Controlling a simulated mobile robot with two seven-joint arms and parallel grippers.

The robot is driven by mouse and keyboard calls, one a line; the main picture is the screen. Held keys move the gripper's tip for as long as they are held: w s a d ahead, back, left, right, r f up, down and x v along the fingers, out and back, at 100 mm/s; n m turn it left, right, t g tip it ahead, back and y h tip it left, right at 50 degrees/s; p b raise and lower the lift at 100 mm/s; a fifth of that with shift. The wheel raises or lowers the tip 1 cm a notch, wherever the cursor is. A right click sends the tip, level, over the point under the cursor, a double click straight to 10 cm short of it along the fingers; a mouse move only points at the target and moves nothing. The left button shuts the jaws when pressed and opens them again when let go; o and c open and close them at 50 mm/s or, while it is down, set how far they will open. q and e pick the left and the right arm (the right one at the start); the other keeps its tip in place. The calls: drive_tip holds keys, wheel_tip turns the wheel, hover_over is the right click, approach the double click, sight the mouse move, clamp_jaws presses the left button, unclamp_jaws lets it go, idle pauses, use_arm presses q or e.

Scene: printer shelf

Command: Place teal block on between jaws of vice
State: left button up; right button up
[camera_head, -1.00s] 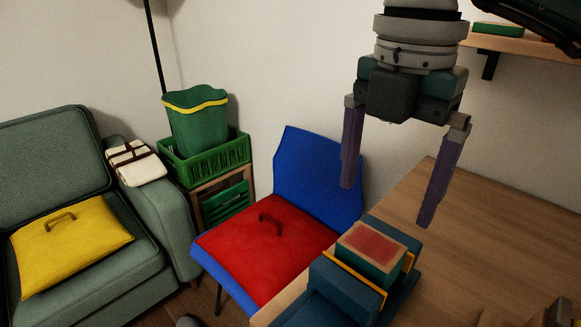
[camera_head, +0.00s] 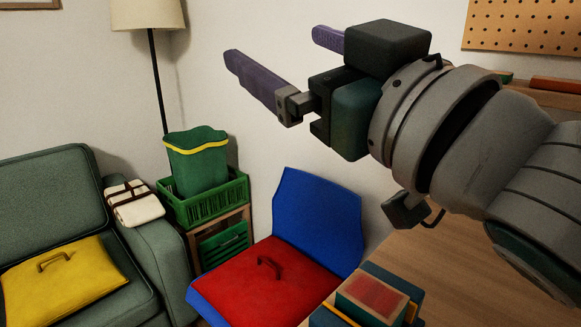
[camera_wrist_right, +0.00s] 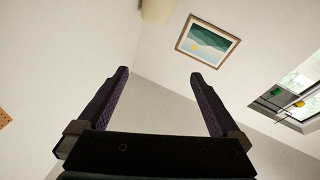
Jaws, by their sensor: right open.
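The teal block (camera_head: 372,297), with a red top edged in tan, sits in the blue vice (camera_head: 400,275) at the bottom of the head view. It appears to lie between the jaws, beside an orange jaw strip; the lower part of the vice is cut off by the frame. My right gripper (camera_head: 276,49) is open and empty, high above the vice and apart from it, with its fingers pointing left. In the right wrist view, the gripper (camera_wrist_right: 160,75) has nothing between its fingers. My left gripper is not in view.
The wooden table (camera_head: 450,255) has bare room right of the vice. A blue chair (camera_head: 318,220) with a red cushion (camera_head: 255,280) stands left of it. A green crate (camera_head: 215,200) with a green bin (camera_head: 197,165) and a sofa (camera_head: 45,190) are farther left.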

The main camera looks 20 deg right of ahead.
drive_tip(key=s+d+f+m+g+h, duration=0.2)
drive_tip(key=d+f+m+g+h, duration=0.15)
drive_tip(key=f, duration=0.45)
drive_tip(key=g+h, duration=0.1)
drive_tip(key=g, duration=0.7)
hover_over(404, 300)
drive_tip(key=s+a, duration=0.3)
drive_tip(key=a, duration=0.1)
wheel_tip(404, 300, down, 13)
drive_tip(key=s+a+f+g+y, duration=0.1)
drive_tip(key=s+f+g, duration=0.4)
drive_tip(key=s, duration=0.5)
drive_tip(key=shift+s+a+n, duration=0.4)
drive_tip(key=shift+n, duration=0.05)
